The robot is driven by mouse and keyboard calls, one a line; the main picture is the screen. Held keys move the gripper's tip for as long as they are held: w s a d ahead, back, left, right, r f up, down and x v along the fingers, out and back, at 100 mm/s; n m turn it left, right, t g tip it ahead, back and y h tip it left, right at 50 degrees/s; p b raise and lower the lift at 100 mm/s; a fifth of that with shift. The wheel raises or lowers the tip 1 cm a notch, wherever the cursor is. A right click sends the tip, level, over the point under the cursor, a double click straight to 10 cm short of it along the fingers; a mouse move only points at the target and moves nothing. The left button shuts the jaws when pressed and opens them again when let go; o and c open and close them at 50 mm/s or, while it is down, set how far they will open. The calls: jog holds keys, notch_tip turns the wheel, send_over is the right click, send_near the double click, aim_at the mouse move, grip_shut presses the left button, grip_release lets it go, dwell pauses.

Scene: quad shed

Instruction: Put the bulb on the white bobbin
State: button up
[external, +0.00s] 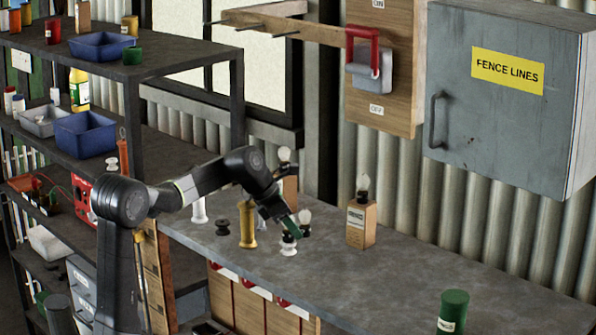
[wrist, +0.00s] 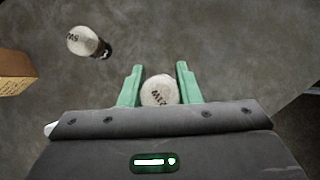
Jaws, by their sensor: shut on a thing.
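My gripper (external: 291,228) has green fingers and is over the bench, tilted downward. In the wrist view my gripper (wrist: 160,86) is shut on a bulb (wrist: 158,91) with a round white top marked 21W. In the external view the fingers partly hide this bulb.
Another bulb (external: 305,215), marked 5W in the wrist view (wrist: 82,40), stands close by on a black base. A yellow bobbin (external: 248,228), a black bobbin (external: 222,229) and a cardboard box (external: 361,224) topped by a bulb are around. The right bench is mostly clear.

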jog(key=shift+f, duration=0.1)
jog(key=o, duration=1)
jog(key=shift+r, duration=0.2)
jog(key=v, duration=1.2)
